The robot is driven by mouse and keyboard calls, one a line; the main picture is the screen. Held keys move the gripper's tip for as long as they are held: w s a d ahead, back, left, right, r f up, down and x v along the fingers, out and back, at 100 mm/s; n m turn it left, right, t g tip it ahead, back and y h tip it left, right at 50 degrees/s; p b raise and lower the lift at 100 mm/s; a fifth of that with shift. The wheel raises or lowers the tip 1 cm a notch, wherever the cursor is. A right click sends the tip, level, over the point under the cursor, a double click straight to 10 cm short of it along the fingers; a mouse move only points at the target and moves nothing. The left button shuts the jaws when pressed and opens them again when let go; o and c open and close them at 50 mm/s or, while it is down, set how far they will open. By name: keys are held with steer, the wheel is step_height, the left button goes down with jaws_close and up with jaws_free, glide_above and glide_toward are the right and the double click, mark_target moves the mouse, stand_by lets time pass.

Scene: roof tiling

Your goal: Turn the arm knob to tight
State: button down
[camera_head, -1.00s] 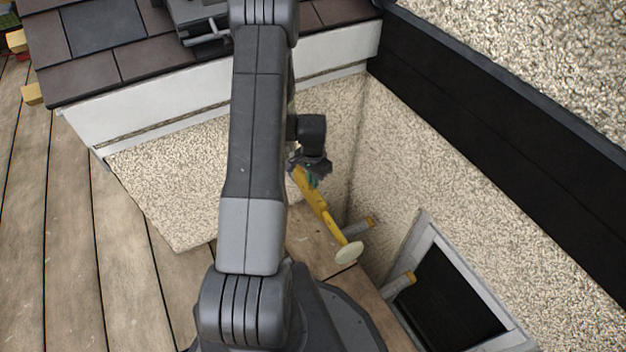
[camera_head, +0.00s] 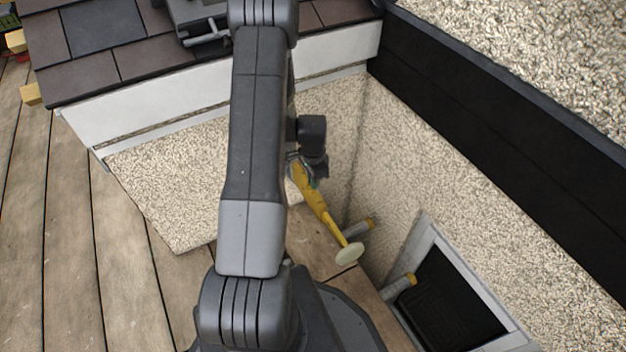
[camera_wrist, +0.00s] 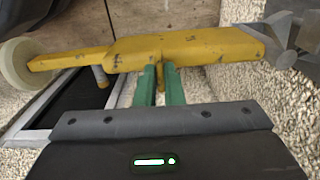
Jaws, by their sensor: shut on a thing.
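A yellow arm (camera_wrist: 200,48) runs across the wrist view, with scuffed paint and a round pale pad (camera_wrist: 17,63) at its left end. In the head view the yellow arm (camera_head: 317,205) slopes down to the right to the pale pad (camera_head: 350,254). A small yellow-brown knob (camera_wrist: 167,78) projects from the arm's near side. My gripper (camera_wrist: 161,82) has green fingers, one on each side of the knob, shut on it. In the head view my gripper (camera_head: 314,181) is at the yellow arm's upper end, mostly hidden.
A pebbled wall (camera_head: 420,180) and a framed dark window (camera_head: 450,300) stand to the right. Two yellow-ended tubes (camera_head: 398,287) project near the wall. Grey brackets (camera_wrist: 285,45) meet the arm's right end. Wooden planks (camera_head: 70,230) lie left; roof tiles (camera_head: 150,55) lie beyond.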

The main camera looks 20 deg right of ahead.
steer(key=c, duration=1.5)
jaws_free()
steer(key=shift+c, duration=0.2)
step_height(320, 180, up, 14)
steer(key=p, duration=0.4)
steer(key=shift+f, duration=0.1)
step_height(320, 180, down, 14)
steer(key=b, duration=0.4)
